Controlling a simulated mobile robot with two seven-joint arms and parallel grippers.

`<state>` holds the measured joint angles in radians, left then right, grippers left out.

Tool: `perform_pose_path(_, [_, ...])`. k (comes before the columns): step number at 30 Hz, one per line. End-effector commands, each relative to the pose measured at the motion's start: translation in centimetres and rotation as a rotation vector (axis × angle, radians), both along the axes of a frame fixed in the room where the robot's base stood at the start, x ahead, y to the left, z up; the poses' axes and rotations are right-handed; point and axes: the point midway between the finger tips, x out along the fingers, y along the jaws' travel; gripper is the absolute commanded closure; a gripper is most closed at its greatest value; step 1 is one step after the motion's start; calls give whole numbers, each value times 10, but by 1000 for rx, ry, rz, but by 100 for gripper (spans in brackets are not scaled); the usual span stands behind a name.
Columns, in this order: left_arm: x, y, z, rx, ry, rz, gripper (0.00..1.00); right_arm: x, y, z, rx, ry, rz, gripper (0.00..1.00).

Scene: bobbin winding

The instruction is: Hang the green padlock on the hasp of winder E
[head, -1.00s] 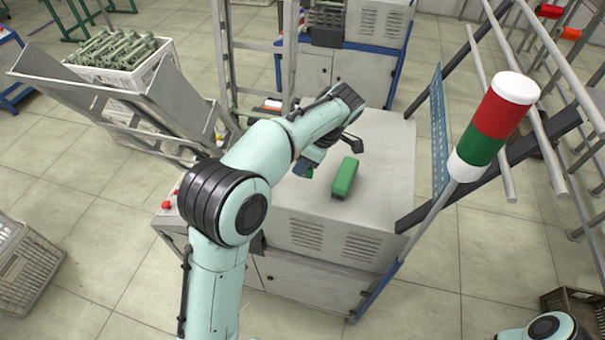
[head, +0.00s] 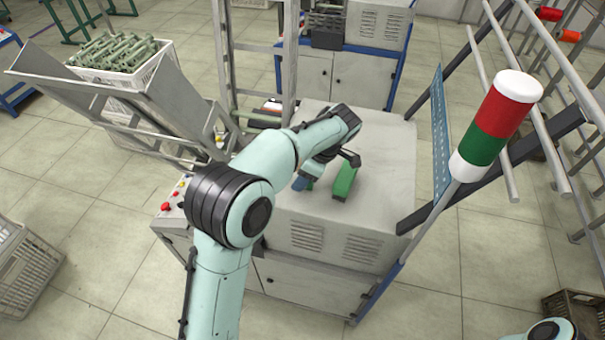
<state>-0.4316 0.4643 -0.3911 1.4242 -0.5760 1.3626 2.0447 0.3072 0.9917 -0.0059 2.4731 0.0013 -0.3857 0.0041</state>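My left gripper (head: 328,172) is low over the grey top of a winder cabinet (head: 385,160), seen from behind. One dark finger stands out to the right, and the fingers look spread. A long green block (head: 343,186) lies on the cabinet top beside and partly behind that finger. A small green piece (head: 309,186) shows at the gripper's left side, next to a blue part. I cannot tell whether either green thing is the padlock. I cannot make out a hasp or the letter E. My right gripper is out of view.
A striped signal lamp (head: 495,125) on a slanted pole and a blue perforated panel (head: 440,130) stand at the cabinet's right. A metal chute with a crate of green bobbins (head: 120,75) stands at the left. A red button (head: 166,206) is on the cabinet's left panel.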

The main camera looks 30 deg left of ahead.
Motion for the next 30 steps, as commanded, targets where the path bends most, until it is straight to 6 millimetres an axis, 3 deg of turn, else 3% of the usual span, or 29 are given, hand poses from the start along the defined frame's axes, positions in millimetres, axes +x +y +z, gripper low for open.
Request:
perform_pose_path(8, [2,-4,14,-1,-5,-2,52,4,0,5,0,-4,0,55])
perform_pose_path(21, [11,-37,97,0,-4,-1,52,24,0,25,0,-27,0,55])
perform_pose_path(30, [11,-45,115,0,-1,0,52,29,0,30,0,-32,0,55])
